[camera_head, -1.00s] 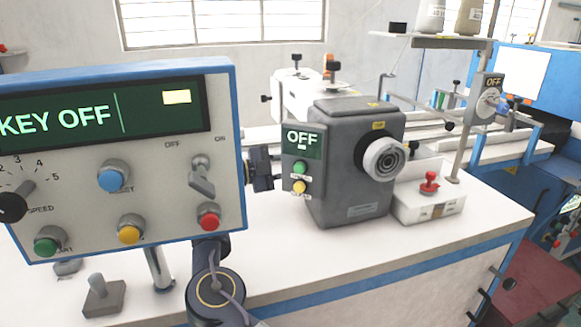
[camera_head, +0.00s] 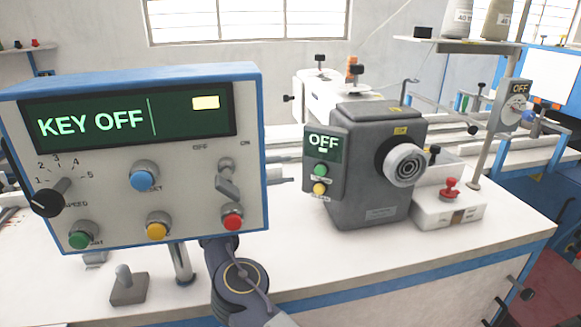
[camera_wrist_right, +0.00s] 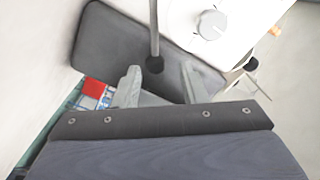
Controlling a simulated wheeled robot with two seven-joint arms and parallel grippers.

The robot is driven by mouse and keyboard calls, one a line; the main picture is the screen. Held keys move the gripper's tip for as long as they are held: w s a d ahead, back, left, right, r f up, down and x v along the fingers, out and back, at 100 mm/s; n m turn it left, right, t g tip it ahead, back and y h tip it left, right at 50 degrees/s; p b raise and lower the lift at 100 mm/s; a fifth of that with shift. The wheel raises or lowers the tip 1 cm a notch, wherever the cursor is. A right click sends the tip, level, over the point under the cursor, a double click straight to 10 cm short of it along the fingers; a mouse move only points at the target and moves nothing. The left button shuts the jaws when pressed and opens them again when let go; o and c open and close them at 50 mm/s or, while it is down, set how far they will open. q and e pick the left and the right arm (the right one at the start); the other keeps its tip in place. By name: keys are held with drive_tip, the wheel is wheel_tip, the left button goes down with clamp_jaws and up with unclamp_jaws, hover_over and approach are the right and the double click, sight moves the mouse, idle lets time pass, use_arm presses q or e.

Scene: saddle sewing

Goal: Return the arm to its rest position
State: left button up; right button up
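My right arm (camera_head: 240,285) rises from the bottom of the head view and passes behind the control panel (camera_head: 190,235). My right gripper (camera_head: 280,170) is mostly hidden behind that panel; what look like its grey fingertips stick out past the panel's right edge. In the right wrist view my right gripper (camera_wrist_right: 159,80) shows two grey fingers spread apart with nothing held between them. Beyond them are a dark grey plate (camera_wrist_right: 105,35) and a thin grey pole (camera_wrist_right: 154,30). My left gripper is in no view.
A grey motor unit (camera_head: 365,200) reading OFF stands right of the panel on the white table (camera_head: 330,255). A white box with a red knob (camera_head: 450,188) sits beside it. A small lever switch (camera_head: 128,288) is below the panel. The table front is clear.

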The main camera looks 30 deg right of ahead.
drive_tip(key=shift+d+f, duration=0.1)
drive_tip(key=shift+d, duration=0.05)
drive_tip(key=s+b+x, duration=0.1)
drive_tip(key=b+x, duration=0.1)
drive_tip(key=x, duration=0.6)
drive_tip(key=shift+m, duration=0.6)
drive_tip(key=v, duration=0.4)
drive_tip(key=shift+w+a+f+p, duration=0.15)
drive_tip(key=shift+a+f+p, duration=0.05)
drive_tip(key=shift+a+p, duration=0.15)
